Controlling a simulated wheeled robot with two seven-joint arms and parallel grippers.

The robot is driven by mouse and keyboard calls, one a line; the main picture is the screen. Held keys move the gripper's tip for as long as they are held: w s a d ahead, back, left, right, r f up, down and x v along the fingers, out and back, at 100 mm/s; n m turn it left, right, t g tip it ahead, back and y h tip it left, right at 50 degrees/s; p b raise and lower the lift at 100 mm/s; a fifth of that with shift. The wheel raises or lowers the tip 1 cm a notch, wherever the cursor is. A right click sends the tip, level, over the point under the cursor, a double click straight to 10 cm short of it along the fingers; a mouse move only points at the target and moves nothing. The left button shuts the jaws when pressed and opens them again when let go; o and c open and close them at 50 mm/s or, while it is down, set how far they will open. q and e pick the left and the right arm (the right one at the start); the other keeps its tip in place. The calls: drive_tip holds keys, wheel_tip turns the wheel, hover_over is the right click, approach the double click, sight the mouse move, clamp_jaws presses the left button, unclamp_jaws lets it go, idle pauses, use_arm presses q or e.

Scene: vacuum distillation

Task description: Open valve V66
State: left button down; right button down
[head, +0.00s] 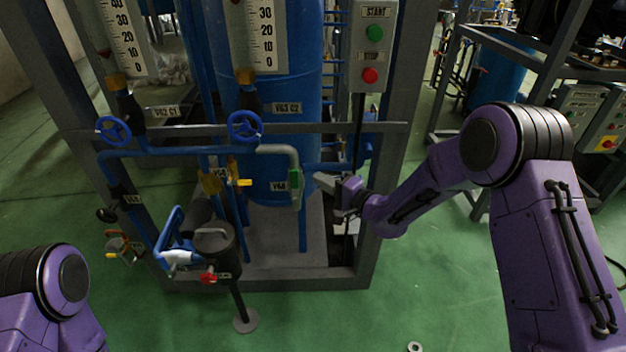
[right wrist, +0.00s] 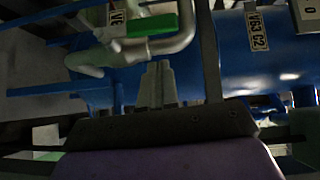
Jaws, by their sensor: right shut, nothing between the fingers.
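A valve with a green handle (head: 295,188) sits on the grey elbow pipe at the frame's middle. The tag (head: 279,186) beside it starts with V6; its last digit is too small to read for sure. In the right wrist view the green handle (right wrist: 152,25) lies across the grey pipe, and its tag (right wrist: 117,20) is partly cut off. My right gripper (head: 320,180) is just right of the green handle, apart from it. In the right wrist view its fingers (right wrist: 157,75) are together and empty, below the handle. My left gripper is out of view.
Two blue handwheels (head: 245,126) and (head: 114,130) are on the frame's crossbar. A yellow-handled valve (head: 243,182) is left of the grey pipe. A control box (head: 372,48) hangs above right. A dark canister (head: 216,246) stands low at left.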

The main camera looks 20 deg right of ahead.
drive_tip(key=b+v, duration=0.1)
drive_tip(key=v, duration=0.9)
drive_tip(key=shift+d, duration=0.2)
drive_tip(key=shift+s+f, duration=0.1)
drive_tip(key=shift+f, duration=0.05)
drive_tip(key=s+d+f+n+g+h+p, duration=0.1)
drive_tip(key=s+d+f+g+h, duration=0.15)
drive_tip(key=s+f+h, duration=0.4)
drive_tip(key=s+d+f+n+g+h+p, duration=0.1)
drive_tip(key=s+d+f+n+g+h, duration=0.2)
drive_tip(key=f, duration=0.6)
drive_tip(key=s+f+g+h+p, duration=0.1)
drive_tip(key=s+f+g, duration=0.2)
drive_tip(key=s, duration=0.9)
drive_tip(key=s+f+g+h+p, duration=0.1)
drive_tip(key=s+f, duration=0.5)
drive_tip(key=s, duration=0.6)
drive_tip(key=shift+s+g+h, duration=0.25)
drive_tip(key=shift+g+h, duration=0.4)
drive_tip(key=shift+g, duration=0.5)
